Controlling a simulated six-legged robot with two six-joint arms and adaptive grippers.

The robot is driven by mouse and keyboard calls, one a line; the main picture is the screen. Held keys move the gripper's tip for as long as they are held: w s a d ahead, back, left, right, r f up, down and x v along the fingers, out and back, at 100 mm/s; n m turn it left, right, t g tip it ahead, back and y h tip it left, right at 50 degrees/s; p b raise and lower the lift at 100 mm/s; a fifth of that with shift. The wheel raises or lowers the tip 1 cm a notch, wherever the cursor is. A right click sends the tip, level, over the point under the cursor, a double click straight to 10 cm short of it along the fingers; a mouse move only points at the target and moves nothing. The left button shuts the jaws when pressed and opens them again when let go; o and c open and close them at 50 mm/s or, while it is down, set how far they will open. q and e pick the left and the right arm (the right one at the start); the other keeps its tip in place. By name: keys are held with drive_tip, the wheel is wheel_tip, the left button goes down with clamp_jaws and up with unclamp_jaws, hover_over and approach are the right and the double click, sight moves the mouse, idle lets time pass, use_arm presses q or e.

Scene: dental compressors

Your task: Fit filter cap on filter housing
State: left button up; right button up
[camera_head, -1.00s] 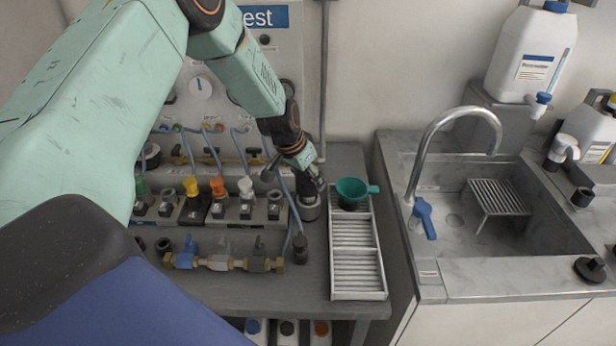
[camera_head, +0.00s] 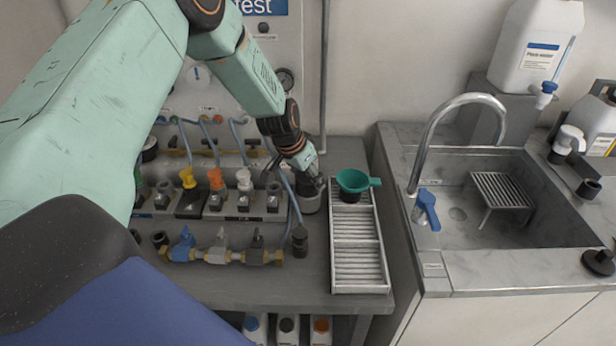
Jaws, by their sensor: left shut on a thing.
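My left arm reaches in from the upper left, and its gripper (camera_head: 313,184) is right over a short grey cylindrical housing (camera_head: 310,204) at the back of the grey bench. The gripper is shut on a dark piece, likely the filter cap. The fingers hide most of this piece, so I cannot tell whether it touches or sits on the housing. The housing stands upright just left of the slatted tray. My right gripper is not in view.
A green funnel (camera_head: 352,182) stands at the back end of the slatted metal tray (camera_head: 334,287). A row of valves with coloured knobs (camera_head: 216,178) and a brass manifold (camera_head: 217,257) lie to the left. A sink (camera_head: 520,243) with a curved tap (camera_head: 437,125) is to the right.

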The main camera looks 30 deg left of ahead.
use_arm(q)
drive_tip(key=shift+f, duration=0.2)
drive_tip(key=o, duration=1.3)
drive_tip(key=shift+c, duration=0.2)
drive_tip(key=shift+r, duration=0.1)
drive_tip(key=v, duration=1.2)
